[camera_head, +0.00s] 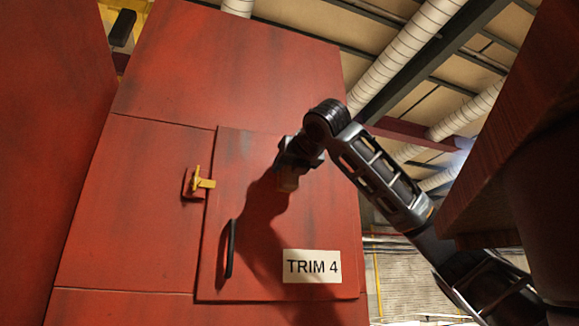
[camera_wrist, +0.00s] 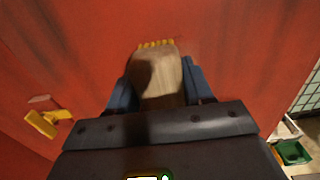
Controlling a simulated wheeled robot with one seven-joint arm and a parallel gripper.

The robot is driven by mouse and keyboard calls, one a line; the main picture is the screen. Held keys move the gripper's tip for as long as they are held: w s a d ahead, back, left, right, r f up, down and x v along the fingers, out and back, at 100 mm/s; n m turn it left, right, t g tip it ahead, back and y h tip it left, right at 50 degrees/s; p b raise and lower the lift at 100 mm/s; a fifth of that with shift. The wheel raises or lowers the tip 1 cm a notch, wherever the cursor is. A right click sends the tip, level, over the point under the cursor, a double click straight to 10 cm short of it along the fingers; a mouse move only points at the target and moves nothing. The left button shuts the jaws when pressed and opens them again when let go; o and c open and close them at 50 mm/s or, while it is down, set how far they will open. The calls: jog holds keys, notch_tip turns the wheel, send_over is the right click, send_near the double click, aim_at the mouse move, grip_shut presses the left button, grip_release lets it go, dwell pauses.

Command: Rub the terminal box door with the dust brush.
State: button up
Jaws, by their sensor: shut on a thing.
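In the wrist view my gripper is shut on the dust brush (camera_wrist: 160,85), which has a pale wooden body between the blue fingers. Its yellow bristles (camera_wrist: 156,44) point at the red surface. They look very near it or touching; I cannot tell which.
A yellow latch (camera_head: 203,183) sticks out left of the door's edge. A red cabinet side (camera_head: 50,140) stands at the left, and a dark reddish block (camera_head: 510,130) fills the right. A green bin (camera_wrist: 292,152) shows low at the right in the wrist view.

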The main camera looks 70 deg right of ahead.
jog(key=shift+d, duration=0.1)
jog(key=s+d, duration=0.2)
jog(key=s, duration=0.1)
jog(key=shift+d, duration=0.25)
jog(key=shift+w, duration=0.1)
jog(key=shift+w+a, duration=1)
jog(key=shift+w, duration=0.25)
jog(key=shift+w+a, duration=0.2)
jog(key=shift+w, duration=0.1)
jog(key=shift+c, duration=0.3)
